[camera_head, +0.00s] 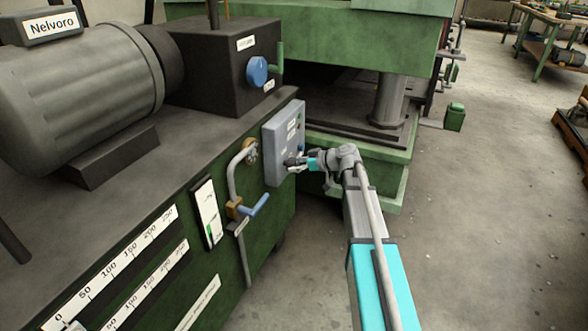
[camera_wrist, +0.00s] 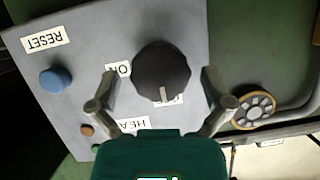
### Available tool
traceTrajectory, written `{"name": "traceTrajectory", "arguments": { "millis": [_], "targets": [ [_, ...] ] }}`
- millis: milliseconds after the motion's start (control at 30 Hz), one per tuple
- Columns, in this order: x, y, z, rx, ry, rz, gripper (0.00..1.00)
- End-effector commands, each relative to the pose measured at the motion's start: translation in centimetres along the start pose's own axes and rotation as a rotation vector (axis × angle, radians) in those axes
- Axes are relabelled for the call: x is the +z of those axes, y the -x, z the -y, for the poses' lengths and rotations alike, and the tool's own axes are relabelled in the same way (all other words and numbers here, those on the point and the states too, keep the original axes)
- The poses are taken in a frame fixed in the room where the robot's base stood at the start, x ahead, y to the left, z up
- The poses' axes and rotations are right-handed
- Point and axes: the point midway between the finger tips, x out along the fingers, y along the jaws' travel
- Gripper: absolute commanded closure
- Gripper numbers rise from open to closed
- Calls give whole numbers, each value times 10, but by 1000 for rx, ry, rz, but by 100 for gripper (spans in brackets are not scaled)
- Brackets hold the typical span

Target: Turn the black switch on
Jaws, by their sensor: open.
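The black switch (camera_wrist: 162,70) is a round ribbed knob on a grey control panel (camera_wrist: 190,22). Its pale pointer mark faces down in the wrist view, towards a partly covered label. A label reading ON, upside down, sits left of the knob. My gripper (camera_wrist: 159,74) is open, with one finger on each side of the knob; I cannot tell whether either touches it. In the head view my gripper (camera_head: 296,162) is at the front of the grey panel (camera_head: 272,150), and the knob is hidden or too small to make out.
A blue button (camera_wrist: 55,80) under a RESET label and a small orange-brown button (camera_wrist: 87,130) are on the panel. A round valve wheel (camera_wrist: 254,108) is right of it. A blue-handled lever (camera_head: 258,205) and pipe stand left of the panel.

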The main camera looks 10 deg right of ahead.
Motion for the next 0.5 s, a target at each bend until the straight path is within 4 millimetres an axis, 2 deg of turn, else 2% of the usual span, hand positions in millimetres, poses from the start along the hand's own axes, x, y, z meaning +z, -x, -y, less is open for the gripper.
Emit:
{"name": "traceTrajectory", "arguments": {
  "millis": [200,467,500],
  "targets": [
    [0,-9,0,0,0,0,0],
    [0,-9,0,0,0,0,0],
    [0,-9,0,0,0,0,6]
  ]
}}
